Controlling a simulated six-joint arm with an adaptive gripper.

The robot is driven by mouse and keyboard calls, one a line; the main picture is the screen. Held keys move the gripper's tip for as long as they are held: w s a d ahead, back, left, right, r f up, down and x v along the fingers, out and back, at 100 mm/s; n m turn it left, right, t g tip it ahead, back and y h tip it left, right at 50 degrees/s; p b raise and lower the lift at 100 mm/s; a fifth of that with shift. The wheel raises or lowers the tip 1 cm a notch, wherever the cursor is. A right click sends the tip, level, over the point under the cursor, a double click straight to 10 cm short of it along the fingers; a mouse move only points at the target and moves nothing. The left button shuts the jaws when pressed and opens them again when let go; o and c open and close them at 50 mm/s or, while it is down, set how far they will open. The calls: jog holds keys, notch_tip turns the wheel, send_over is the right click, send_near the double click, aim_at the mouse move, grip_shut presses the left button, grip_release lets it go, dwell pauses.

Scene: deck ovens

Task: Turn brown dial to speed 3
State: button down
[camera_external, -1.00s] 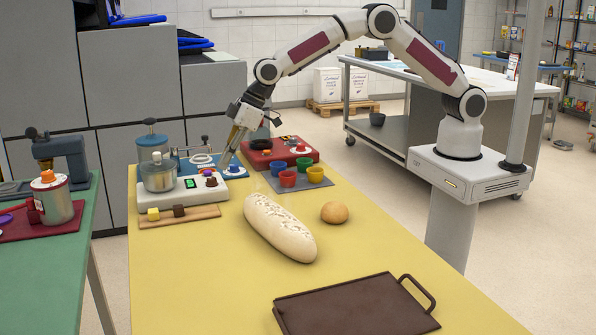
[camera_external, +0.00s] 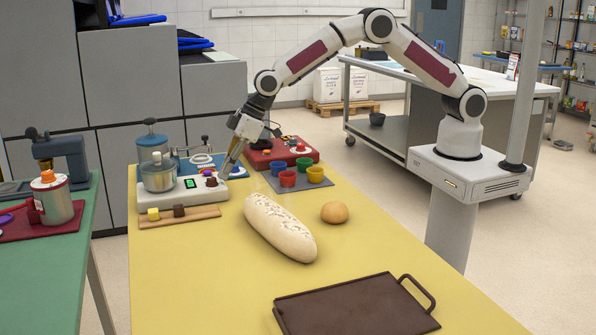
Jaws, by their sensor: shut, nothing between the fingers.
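The small brown dial (camera_external: 211,181) sits on the right end of the white mixer base (camera_external: 203,193), near the green display (camera_external: 190,183). Its speed marks are too small to read. My gripper (camera_external: 225,174) is shut and empty, pointing down and left, with its tips just right of the brown dial. I cannot tell whether the tips touch the dial.
A metal bowl (camera_external: 158,177) stands on the white base. A red unit (camera_external: 268,159) and colored cups (camera_external: 287,178) are to the right. A wooden strip (camera_external: 196,214) with two cubes lies in front. A bread loaf (camera_external: 280,229) lies nearer; open yellow table (camera_external: 190,280) surrounds it.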

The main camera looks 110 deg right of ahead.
jog(key=shift+w, duration=0.4)
dwell(0.7)
jog(key=shift+a+f, duration=0.1)
jog(key=shift+a, duration=0.25)
dwell(0.5)
jog(key=shift+s, duration=0.4)
jog(key=shift+r, duration=0.25)
dwell(0.3)
jog(key=shift+r, duration=2.85)
jog(key=shift+d+r, duration=0.3)
jog(key=shift+r, duration=0.2)
